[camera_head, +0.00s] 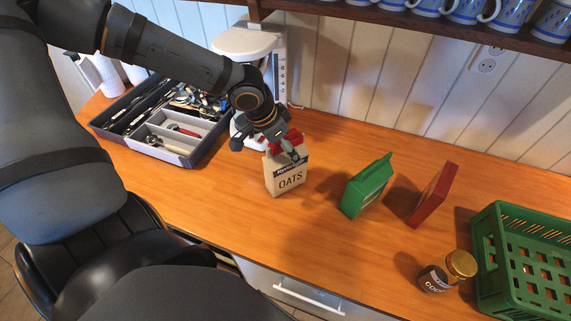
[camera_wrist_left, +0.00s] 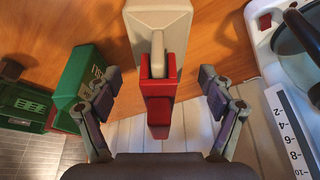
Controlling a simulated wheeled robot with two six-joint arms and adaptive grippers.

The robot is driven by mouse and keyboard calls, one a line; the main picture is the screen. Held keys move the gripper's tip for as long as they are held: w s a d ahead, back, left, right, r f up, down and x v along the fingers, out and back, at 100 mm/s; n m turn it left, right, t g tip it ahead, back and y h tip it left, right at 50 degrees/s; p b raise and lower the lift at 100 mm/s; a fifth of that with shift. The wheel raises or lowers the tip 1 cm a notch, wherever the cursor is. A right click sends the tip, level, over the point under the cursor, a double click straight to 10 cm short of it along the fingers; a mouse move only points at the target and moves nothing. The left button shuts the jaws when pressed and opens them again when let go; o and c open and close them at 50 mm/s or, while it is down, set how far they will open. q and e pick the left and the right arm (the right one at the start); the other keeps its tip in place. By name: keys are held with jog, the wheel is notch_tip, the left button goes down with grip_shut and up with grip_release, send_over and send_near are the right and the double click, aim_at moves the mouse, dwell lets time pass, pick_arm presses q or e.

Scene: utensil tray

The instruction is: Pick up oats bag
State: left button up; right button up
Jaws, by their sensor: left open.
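The oats bag (camera_head: 286,179) stands upright on the wooden counter, beige with a dark label band and the word OATS. A red clip (camera_head: 288,140) sits at its top, partly hidden by my gripper. My left gripper (camera_head: 267,146) is open at the top of the bag. In the left wrist view the bag (camera_wrist_left: 158,22) and the red clip (camera_wrist_left: 160,98) lie between the spread fingers of the gripper (camera_wrist_left: 158,86), with a gap on each side. My right gripper is not in view.
A green box (camera_head: 366,188) and a red box (camera_head: 432,195) stand to the right. A gold-lidded jar (camera_head: 435,280) and a green crate (camera_head: 484,262) are farther right. A utensil tray (camera_head: 196,155) is at left, a white scale (camera_head: 248,40) behind. Counter in front of the bag is clear.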

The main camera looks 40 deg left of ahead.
pick_arm(q)
jog(key=shift+f, duration=0.25)
dwell(0.4)
grip_shut()
dwell(0.4)
